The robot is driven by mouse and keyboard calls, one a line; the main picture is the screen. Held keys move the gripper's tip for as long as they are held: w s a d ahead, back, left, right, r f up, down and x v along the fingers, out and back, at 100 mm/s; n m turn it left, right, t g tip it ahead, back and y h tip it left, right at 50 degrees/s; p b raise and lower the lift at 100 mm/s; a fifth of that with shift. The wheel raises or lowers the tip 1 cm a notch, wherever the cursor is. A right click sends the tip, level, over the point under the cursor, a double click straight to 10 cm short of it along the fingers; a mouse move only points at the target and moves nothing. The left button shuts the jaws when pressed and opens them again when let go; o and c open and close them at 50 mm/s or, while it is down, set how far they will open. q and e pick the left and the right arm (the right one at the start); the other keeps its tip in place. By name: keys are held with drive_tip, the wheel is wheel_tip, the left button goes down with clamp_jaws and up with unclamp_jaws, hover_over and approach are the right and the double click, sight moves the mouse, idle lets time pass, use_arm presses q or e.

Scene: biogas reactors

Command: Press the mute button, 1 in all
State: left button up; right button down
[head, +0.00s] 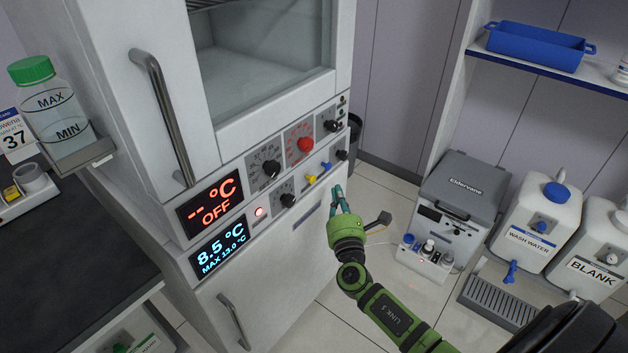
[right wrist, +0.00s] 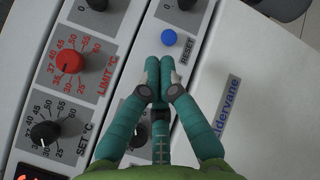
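The control panel of the white cabinet carries a yellow button (head: 311,180) and a blue button (head: 326,166). In the right wrist view the blue button (right wrist: 169,37) is labelled RESET. No mute label is readable, and the yellow button is hidden behind my fingers in that view. My right gripper (head: 339,190) has its teal fingers together and empty, in front of the panel, to the right of the yellow button. In the right wrist view its fingertips (right wrist: 160,66) sit just below the blue button; contact cannot be told. My left gripper is not in view.
A red knob (head: 305,145) and several black knobs surround the buttons. Red (head: 211,205) and blue (head: 221,251) displays sit at left. A grey Eldervane box (head: 462,187) and white jugs stand at right. A dark counter (head: 70,250) is at left.

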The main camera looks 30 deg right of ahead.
sight(313, 180)
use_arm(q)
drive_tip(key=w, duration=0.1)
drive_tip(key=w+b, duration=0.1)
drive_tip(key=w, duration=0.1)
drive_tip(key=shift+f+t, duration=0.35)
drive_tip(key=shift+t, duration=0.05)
use_arm(e)
drive_tip(key=w, duration=0.1)
drive_tip(key=w+a, duration=0.1)
drive_tip(key=w, duration=0.2)
drive_tip(key=shift+a, duration=0.3)
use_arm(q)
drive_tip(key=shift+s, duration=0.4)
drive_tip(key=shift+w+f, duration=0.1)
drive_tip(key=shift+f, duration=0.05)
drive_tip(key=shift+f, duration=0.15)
use_arm(e)
drive_tip(key=shift+w+a, duration=0.15)
drive_tip(key=shift+w, duration=0.2)
